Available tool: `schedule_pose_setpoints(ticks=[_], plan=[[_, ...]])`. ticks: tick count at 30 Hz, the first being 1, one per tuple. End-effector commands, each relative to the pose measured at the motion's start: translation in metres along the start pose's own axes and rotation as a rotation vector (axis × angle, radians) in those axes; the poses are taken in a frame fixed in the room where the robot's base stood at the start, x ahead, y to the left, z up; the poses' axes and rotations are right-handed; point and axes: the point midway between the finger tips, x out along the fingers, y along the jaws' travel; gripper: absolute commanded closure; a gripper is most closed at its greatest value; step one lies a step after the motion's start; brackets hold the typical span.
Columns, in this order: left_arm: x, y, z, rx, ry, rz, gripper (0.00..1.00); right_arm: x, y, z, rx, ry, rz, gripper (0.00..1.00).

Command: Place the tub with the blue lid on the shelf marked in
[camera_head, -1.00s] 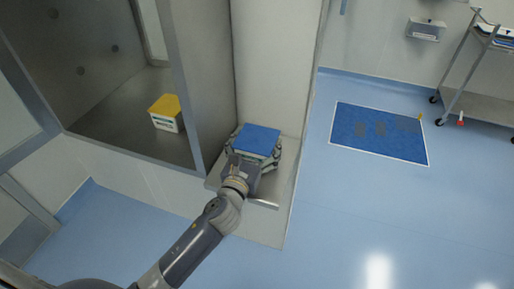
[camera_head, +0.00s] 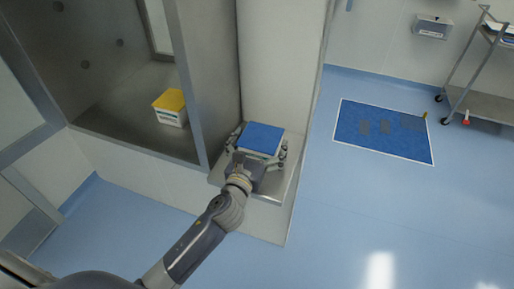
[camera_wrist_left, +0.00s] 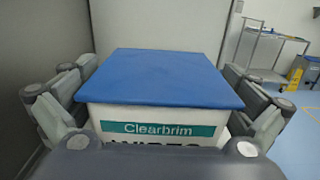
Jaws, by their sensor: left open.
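The tub with the blue lid (camera_head: 262,138) stands upright on a small pale shelf (camera_head: 285,186) beside the metal cabinet. In the left wrist view the tub (camera_wrist_left: 165,80) fills the middle, with a white body and a teal label reading "Clearbrim". My left gripper (camera_head: 259,152) is open, with one finger on each side of the tub. In the left wrist view its fingers (camera_wrist_left: 160,108) flank the tub, and I cannot tell whether they touch it. No "in" marking is readable. My right gripper is not in view.
A tub with a yellow lid (camera_head: 171,107) stands inside the metal chamber (camera_head: 110,120) at left. A grey post separates the chamber from the shelf. A blue floor mat (camera_head: 383,131) and a wheeled cart (camera_head: 480,100) are at right. The floor between is clear.

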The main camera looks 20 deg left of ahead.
Motion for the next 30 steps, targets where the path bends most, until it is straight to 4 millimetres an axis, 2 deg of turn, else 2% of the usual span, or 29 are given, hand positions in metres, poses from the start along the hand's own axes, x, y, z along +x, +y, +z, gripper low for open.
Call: schedule_pose_setpoints(ticks=[5,12,18,24,30], plan=[[-0.022,0.000,-0.002,0.000,0.002,-0.001,0.00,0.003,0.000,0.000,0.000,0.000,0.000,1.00],[-0.073,0.000,-0.002,0.000,0.002,-0.001,0.00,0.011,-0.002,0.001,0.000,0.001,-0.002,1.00],[-0.104,0.000,-0.002,-0.001,0.002,0.000,0.00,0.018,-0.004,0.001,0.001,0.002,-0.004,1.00],[-0.118,0.000,0.001,-0.002,-0.001,0.001,0.00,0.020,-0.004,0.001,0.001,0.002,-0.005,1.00],[-0.120,0.000,0.001,-0.001,-0.001,0.001,0.00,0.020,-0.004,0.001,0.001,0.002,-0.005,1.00]])
